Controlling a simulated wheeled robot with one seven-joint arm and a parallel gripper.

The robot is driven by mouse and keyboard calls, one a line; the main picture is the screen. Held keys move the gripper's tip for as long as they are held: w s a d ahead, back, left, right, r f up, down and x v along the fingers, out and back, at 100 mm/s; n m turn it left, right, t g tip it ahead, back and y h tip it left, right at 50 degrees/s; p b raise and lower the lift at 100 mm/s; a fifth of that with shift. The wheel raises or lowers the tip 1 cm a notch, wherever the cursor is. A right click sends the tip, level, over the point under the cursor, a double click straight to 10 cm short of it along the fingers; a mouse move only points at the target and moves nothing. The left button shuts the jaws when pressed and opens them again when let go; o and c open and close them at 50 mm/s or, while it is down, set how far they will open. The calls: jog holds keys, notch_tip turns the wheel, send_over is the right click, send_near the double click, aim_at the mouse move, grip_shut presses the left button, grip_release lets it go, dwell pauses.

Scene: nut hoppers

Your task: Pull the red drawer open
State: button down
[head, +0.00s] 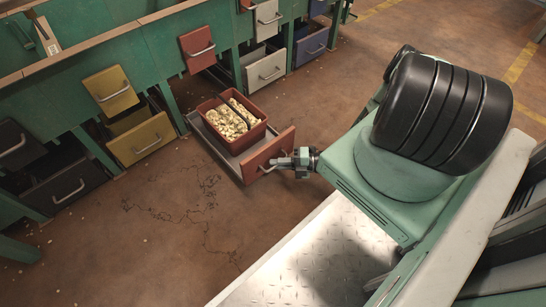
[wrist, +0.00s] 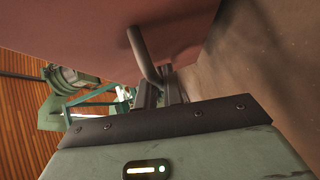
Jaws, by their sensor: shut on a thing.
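The red drawer (head: 270,156) is the low one and stands well out from the green hopper frame in the head view. A red bin (head: 231,118) with pale nuts and a dark divider sits on its tray. My gripper (head: 284,163) is at the drawer's front and shut on its handle. In the wrist view, the red drawer front (wrist: 90,25) fills the top, and the bar handle (wrist: 143,52) runs down between my gripper's fingers (wrist: 160,90). The fingertips are partly hidden behind the handle and the gripper body.
A second red panel (head: 197,48) with a handle is higher on the frame. Yellow (head: 140,139), grey (head: 265,70) and blue (head: 311,42) drawers flank the red one. The brown floor (head: 150,220) in front is open, with scattered nuts and cracks.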

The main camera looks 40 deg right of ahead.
jog(key=shift+s, duration=0.3)
jog(key=shift+d, duration=0.1)
jog(key=c, duration=1.5)
grip_release()
jog(key=p+v, duration=0.3)
jog(key=v, duration=0.9)
jog(key=shift+p, duration=0.35)
